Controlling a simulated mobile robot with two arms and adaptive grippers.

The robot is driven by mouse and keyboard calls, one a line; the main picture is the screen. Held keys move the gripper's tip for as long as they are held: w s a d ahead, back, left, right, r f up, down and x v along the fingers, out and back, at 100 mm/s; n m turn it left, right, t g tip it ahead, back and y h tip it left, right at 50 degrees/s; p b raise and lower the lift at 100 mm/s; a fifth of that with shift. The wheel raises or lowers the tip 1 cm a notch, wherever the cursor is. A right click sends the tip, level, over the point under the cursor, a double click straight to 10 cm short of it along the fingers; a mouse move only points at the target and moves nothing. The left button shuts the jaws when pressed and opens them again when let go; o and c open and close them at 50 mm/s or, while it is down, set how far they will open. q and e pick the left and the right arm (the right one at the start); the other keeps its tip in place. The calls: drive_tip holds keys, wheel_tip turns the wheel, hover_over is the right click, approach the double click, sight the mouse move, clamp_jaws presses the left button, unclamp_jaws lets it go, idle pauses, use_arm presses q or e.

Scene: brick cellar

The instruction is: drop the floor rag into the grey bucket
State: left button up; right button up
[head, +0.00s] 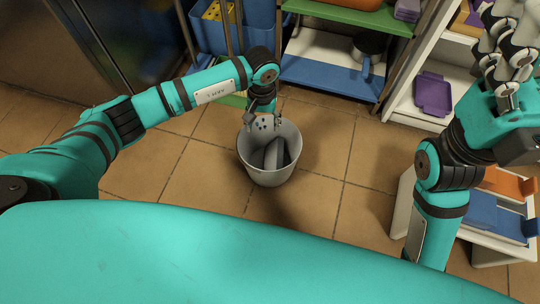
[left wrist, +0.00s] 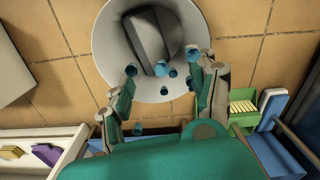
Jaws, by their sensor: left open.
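The grey bucket (head: 266,177) stands upright on the tiled floor in the middle of the head view. A folded grey cloth, which looks like the floor rag (head: 273,154), lies inside it, leaning against the wall. In the left wrist view the rag (left wrist: 147,42) shows down in the bucket (left wrist: 113,42). My left gripper (head: 265,122) is open and empty above the bucket's far rim, its fingers spread, apart from the rag. My right gripper (head: 508,65) is raised at the upper right, far from the bucket; its grip is unclear.
A shelf with a blue board (head: 325,78) and a blue crate (head: 235,38) stand behind the bucket. A white shelf unit with a purple tray (head: 433,94) is at the right. A low white stand holds orange and blue trays (head: 490,215). Floor left of the bucket is clear.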

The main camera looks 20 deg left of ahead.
use_arm(q)
wheel_tip(320, 180, up, 11)
idle(0.3)
idle(0.4)
